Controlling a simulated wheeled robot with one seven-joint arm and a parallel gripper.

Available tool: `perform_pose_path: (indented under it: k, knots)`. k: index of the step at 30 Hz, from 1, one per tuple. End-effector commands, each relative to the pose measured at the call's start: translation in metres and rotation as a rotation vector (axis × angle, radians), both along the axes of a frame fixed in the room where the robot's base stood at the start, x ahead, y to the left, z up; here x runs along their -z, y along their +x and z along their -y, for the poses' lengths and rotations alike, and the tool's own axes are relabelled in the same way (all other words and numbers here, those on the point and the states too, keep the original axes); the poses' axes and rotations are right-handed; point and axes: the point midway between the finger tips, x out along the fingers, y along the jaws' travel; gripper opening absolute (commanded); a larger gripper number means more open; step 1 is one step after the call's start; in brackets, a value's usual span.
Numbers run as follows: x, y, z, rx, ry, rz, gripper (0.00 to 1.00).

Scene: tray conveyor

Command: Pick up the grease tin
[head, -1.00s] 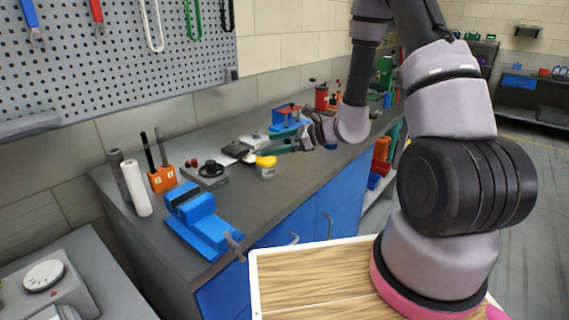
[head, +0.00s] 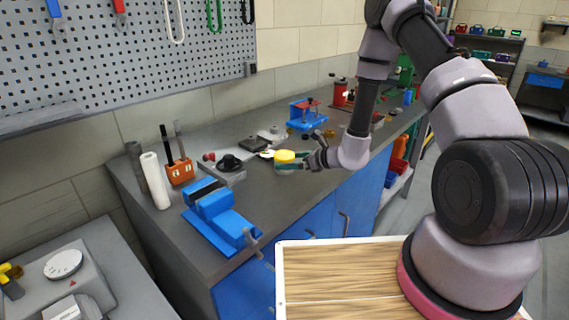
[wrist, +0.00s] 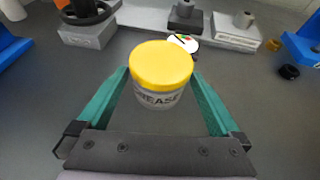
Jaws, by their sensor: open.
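The grease tin (wrist: 161,70) has a yellow lid and a pale body with "GREASE" lettering. It stands upright on the grey workbench, and the head view shows it near the middle of the bench (head: 284,161). My gripper (wrist: 160,78) is open, with its two green fingers on either side of the tin near the fingertips. A gap shows beside the tin's lower body; whether either finger touches the tin I cannot tell. In the head view my gripper (head: 302,158) reaches the tin from the right. The far side of the tin is hidden.
A blue vise (head: 214,215) stands at the bench's front left. Behind it are an orange holder (head: 181,172) with tools and a white roll (head: 155,181). Grey devices (head: 229,168) sit behind the tin, and a blue fixture (head: 308,114) stands farther right. Bare bench surrounds the tin's near side.

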Motion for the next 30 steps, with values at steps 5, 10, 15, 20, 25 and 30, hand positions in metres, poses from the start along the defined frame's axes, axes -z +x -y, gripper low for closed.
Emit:
perform_pose_path:
  k: [5, 10, 15, 20, 25, 30]
  knots:
    - [0.009, 0.012, -0.017, -0.002, 0.001, 0.0, 1.0]
    - [0.01, 0.015, -0.02, -0.001, 0.001, 0.0, 1.0]
    - [0.01, 0.015, -0.02, -0.001, 0.0, 0.0, 0.77]
    - [0.01, 0.015, -0.02, -0.001, 0.0, 0.0, 0.16]
    - [0.009, 0.015, -0.02, 0.0, 0.0, 0.001, 0.08]
    - [0.006, 0.015, -0.02, -0.001, 0.001, 0.003, 0.08]
